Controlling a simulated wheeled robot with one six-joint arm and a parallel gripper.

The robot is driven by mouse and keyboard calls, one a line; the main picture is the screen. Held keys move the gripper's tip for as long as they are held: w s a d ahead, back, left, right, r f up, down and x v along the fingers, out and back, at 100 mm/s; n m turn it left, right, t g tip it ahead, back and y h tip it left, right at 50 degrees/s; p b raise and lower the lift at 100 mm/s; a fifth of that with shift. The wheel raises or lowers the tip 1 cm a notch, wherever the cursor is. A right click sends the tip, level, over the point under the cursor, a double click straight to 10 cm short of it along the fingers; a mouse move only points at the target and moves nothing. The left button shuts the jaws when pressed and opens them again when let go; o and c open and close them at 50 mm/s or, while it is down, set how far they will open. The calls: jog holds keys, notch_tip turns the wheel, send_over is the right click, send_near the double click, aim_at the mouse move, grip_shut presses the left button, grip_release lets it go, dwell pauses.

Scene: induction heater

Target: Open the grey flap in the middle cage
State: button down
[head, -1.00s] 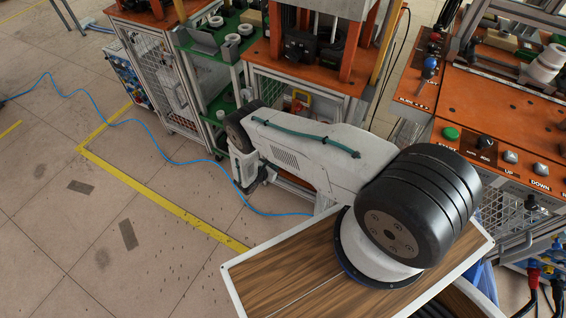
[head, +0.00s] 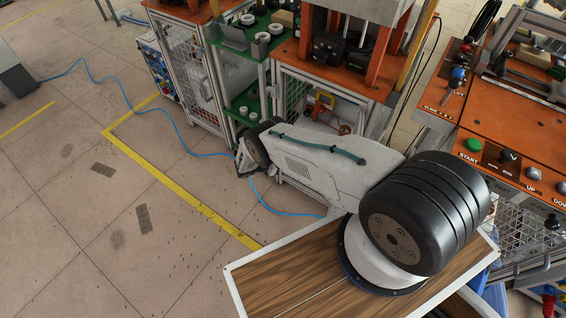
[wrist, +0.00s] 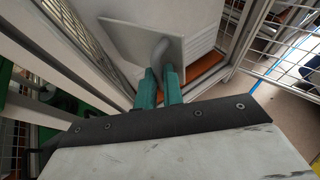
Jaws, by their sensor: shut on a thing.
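In the wrist view, the grey flap (wrist: 139,40) is a flat square plate seen at a slant, with a curved grey handle (wrist: 161,50) on its face. My gripper (wrist: 160,86) has teal fingers shut on this handle. I cannot tell how far the flap stands open. In the head view, the middle cage (head: 293,97) has mesh and a metal frame under an orange top. My gripper's fingers, the flap and its handle are hidden there behind my own arm.
A yellow thing and a red valve (head: 344,129) show inside the middle cage. Another mesh cage (head: 183,70) stands to the left, with green shelves (head: 251,97) between. A button console (head: 505,150) is at the right. A blue hose (head: 180,130) crosses open floor on the left.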

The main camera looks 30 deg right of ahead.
jog(key=shift+w+d+r, duration=0.3)
jog(key=shift+w+r, duration=0.15)
jog(key=shift+w, duration=0.3)
jog(key=c, duration=1.5)
grip_release()
jog(key=shift+d, duration=0.15)
jog(key=shift+a, duration=0.2)
jog(key=shift+s+f+v, duration=0.1)
jog(key=shift+s+v, duration=0.05)
jog(key=shift+v, duration=1.1)
jog(key=shift+s+f+v, duration=0.1)
jog(key=shift+f+v, duration=0.05)
jog(key=shift+v, duration=1.1)
jog(key=shift+s+f+v, duration=0.1)
jog(key=shift+s+v, duration=0.05)
jog(key=shift+v, duration=1.1)
